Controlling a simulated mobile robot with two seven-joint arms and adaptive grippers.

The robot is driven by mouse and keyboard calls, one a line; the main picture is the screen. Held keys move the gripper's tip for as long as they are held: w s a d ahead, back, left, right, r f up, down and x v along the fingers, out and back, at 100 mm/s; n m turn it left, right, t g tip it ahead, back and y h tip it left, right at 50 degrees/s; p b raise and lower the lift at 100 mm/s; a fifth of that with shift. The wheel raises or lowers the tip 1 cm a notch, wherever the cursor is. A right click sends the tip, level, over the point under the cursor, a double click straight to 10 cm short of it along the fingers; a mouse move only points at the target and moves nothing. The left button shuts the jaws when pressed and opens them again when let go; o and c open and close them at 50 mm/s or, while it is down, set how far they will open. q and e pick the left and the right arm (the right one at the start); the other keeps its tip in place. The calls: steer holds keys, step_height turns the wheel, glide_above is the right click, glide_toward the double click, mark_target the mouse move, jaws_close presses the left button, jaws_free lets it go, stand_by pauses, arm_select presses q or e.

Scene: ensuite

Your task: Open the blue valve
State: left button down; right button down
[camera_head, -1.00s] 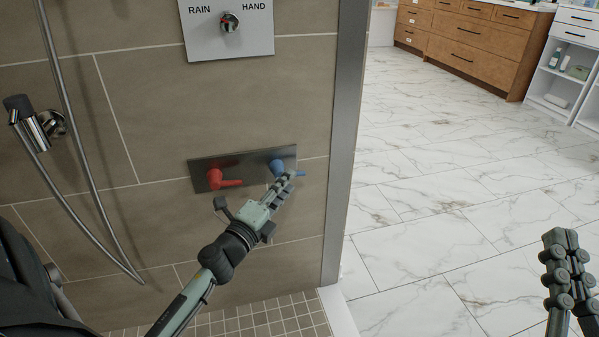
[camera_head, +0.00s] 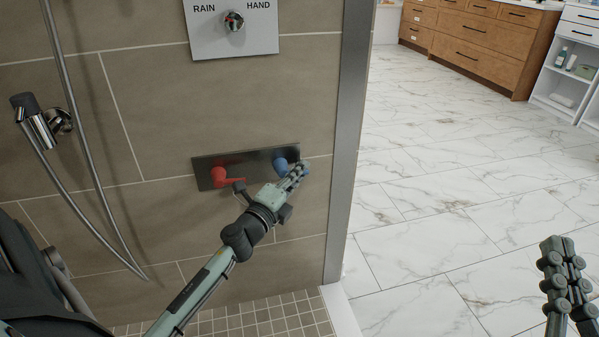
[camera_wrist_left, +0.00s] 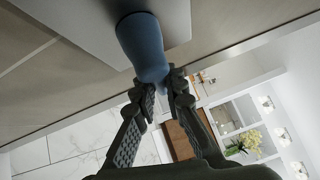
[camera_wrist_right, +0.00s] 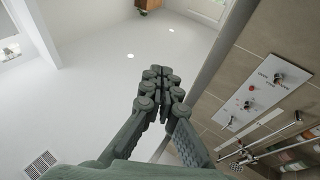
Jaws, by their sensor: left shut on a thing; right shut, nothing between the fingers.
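The blue valve (camera_head: 281,164) sits at the right end of a dark metal plate (camera_head: 240,162) on the tiled shower wall. Its handle points right, and its tip (camera_head: 305,170) shows just beyond my fingers. My left gripper (camera_head: 298,174) is shut on the handle. In the left wrist view the blue valve (camera_wrist_left: 144,45) comes down from the top and its lower end is between the left fingertips (camera_wrist_left: 163,85). My right gripper (camera_head: 560,250) is shut and empty, out over the marble floor; its closed fingers also show in the right wrist view (camera_wrist_right: 160,80).
A red valve (camera_head: 222,177) is on the same plate, left of the blue one, close to my left wrist. A RAIN/HAND control plate (camera_head: 205,35) is above. A metal door frame (camera_head: 347,140) stands right of the valves. A shower hose (camera_head: 85,150) hangs at the left.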

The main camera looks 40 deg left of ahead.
arm_select(q)
steer(key=n+b, duration=0.1)
steer(key=b, duration=0.2)
steer(key=shift+r+t, duration=0.1)
steer(key=shift+t, duration=0.3)
steer(key=shift+r, duration=0.15)
steer(key=c, duration=1.6)
jaws_free()
steer(key=shift+o, duration=0.2)
arm_select(e)
steer(key=s+d+r+t+y, duration=0.1)
steer(key=s+d+r+t, duration=0.1)
steer(key=r+t, duration=0.3)
steer(key=shift+s+r, duration=0.6)
arm_select(q)
steer(key=s+d+f, duration=0.1)
steer(key=s+f, duration=0.1)
steer(key=s, duration=1)
steer(key=shift+w, duration=0.1)
